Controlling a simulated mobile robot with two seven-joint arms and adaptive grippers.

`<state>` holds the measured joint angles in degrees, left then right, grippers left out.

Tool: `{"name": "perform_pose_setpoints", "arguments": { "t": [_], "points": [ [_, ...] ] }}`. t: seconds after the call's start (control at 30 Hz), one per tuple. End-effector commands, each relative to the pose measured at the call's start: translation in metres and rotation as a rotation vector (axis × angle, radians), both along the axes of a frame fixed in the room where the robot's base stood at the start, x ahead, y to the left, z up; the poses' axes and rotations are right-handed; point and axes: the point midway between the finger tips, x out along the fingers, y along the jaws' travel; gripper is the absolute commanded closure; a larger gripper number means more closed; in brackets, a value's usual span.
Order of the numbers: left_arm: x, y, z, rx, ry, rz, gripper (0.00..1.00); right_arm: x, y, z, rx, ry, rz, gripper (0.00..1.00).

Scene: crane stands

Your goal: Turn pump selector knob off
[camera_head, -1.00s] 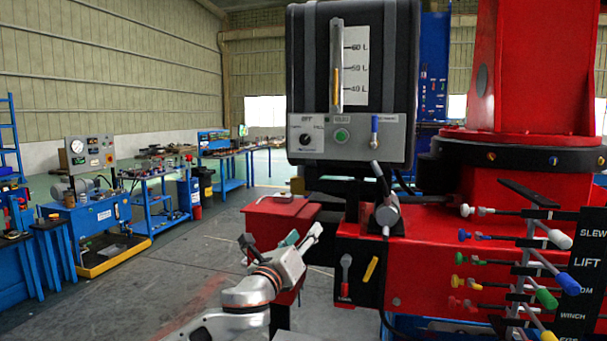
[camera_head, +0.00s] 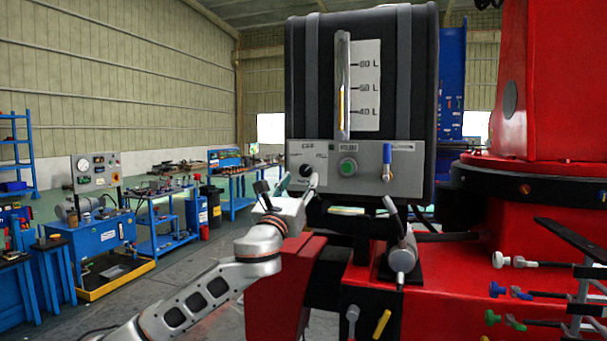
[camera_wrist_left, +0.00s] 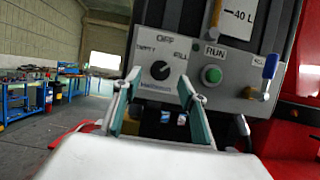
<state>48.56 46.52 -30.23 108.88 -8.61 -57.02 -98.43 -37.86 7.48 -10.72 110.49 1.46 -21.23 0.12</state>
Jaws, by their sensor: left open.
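The pump selector knob (camera_head: 306,170) is a round black knob with a white pointer line on the grey control panel (camera_head: 330,152) under the black tank. In the left wrist view the knob (camera_wrist_left: 159,70) sits among the labels OFF above, EMPTY at left and FILL at right. Its pointer line seems tilted toward the lower right, but I cannot be sure. My left gripper (camera_head: 290,187) is just below the knob, with one fingertip near it in the head view. In the left wrist view the gripper (camera_wrist_left: 158,92) is open and empty, its fingers pointing at the panel below the knob. My right gripper is not in view.
A green RUN button (camera_head: 348,168) and a blue-handled lever (camera_head: 387,160) are on the same panel. A grey lever (camera_head: 402,245) stands below on the red crane base. Coloured control levers (camera_head: 520,290) are at the lower right. Blue workbenches (camera_head: 100,240) stand at left.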

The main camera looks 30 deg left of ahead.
Motion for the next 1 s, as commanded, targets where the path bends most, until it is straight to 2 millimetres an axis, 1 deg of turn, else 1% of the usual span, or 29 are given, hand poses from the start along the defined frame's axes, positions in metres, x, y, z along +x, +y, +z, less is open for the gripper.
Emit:
{"name": "perform_pose_setpoints", "arguments": {
  "t": [0.03,0.1,0.23,0.37,0.6,0.67,0.7,0.73,0.77,1.0],
  "points": [
    [0.007,0.002,0.005,-0.002,0.0,0.0,0.58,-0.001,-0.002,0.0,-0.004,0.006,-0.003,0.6],
    [0.016,0.003,0.008,-0.001,0.001,0.0,0.58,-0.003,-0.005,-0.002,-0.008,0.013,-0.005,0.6],
    [0.026,0.006,0.011,-0.001,0.001,0.0,0.58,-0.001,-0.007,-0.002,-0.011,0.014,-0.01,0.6],
    [0.031,0.006,0.013,0.0,0.0,-0.001,0.58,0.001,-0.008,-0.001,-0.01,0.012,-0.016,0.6],
    [0.031,0.007,0.013,0.0,0.001,-0.001,0.58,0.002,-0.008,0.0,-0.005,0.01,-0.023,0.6],
    [0.031,0.007,0.013,-0.001,0.001,-0.001,0.74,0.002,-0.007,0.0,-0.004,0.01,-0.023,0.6],
    [0.031,0.007,0.013,0.0,0.001,-0.001,0.84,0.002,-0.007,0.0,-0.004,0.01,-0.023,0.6],
    [0.031,0.007,0.013,-0.001,0.001,-0.001,0.92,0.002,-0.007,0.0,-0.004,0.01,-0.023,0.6],
    [0.031,0.007,0.013,-0.001,0.001,-0.001,0.96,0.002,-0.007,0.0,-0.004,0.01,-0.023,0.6],
    [0.031,0.007,0.013,-0.008,-0.001,-0.001,0.96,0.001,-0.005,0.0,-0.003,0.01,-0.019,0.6]
  ]
}}
